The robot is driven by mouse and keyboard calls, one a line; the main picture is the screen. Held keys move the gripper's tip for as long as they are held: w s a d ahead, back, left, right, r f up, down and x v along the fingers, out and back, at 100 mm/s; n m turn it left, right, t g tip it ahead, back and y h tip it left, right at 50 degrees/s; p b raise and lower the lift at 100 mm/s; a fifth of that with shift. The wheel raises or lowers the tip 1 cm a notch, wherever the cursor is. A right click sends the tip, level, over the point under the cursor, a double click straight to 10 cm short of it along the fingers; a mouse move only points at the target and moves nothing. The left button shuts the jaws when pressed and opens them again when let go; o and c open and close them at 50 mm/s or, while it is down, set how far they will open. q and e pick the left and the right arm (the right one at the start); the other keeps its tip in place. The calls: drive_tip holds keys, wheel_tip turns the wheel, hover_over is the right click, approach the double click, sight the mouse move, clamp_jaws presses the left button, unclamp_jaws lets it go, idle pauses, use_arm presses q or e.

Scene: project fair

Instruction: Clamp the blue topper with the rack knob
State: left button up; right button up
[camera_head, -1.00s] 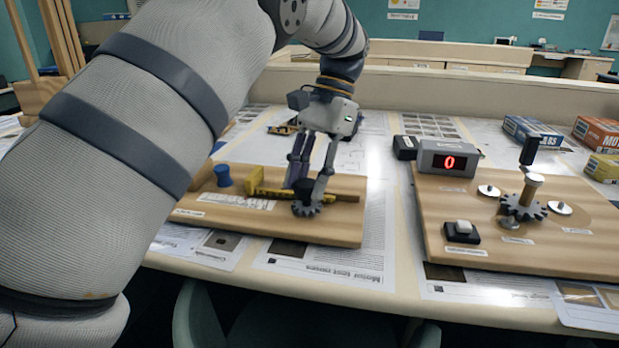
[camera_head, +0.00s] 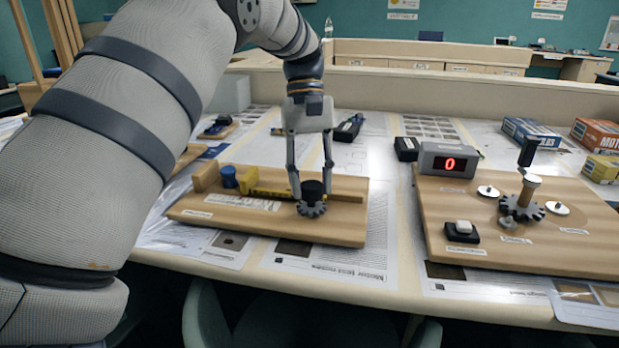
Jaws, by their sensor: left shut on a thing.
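The blue topper (camera_head: 229,177) stands on the left wooden board (camera_head: 340,228), between a wooden block (camera_head: 206,178) at the board's left end and a yellow jaw (camera_head: 249,178). The yellow jaw looks against or very close to the topper; the exact contact is too small to tell. A yellow toothed rack (camera_head: 275,195) runs right from the jaw, passing behind the black rack knob (camera_head: 312,189), which sits on a dark gear (camera_head: 312,209). My left gripper (camera_head: 312,194) points down and is shut on the knob, one finger on each side. My right gripper is not in view.
A second board (camera_head: 560,250) on the right carries a display reading 0 (camera_head: 448,161), a white push button (camera_head: 463,230) and a gear (camera_head: 522,208). Small boxes (camera_head: 530,132) stand at the back right. Printed sheets cover the table between the boards.

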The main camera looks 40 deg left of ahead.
use_arm(q)
drive_tip(key=n+t, duration=0.1)
drive_tip(key=n, duration=0.2)
drive_tip(key=n+t, duration=0.1)
drive_tip(key=n, duration=0.2)
drive_tip(key=shift+s+a+h, duration=0.1)
drive_tip(key=shift+s+h, duration=0.05)
drive_tip(key=shift+h, duration=0.25)
drive_tip(key=n+t, duration=0.2)
drive_tip(key=n, duration=0.3)
drive_tip(key=shift+s, duration=0.1)
drive_tip(key=shift+n, duration=0.4)
drive_tip(key=o, duration=1.2)
drive_tip(key=shift+c, duration=0.2)
drive_tip(key=v, duration=1.2)
drive_tip(key=shift+s, duration=0.2)
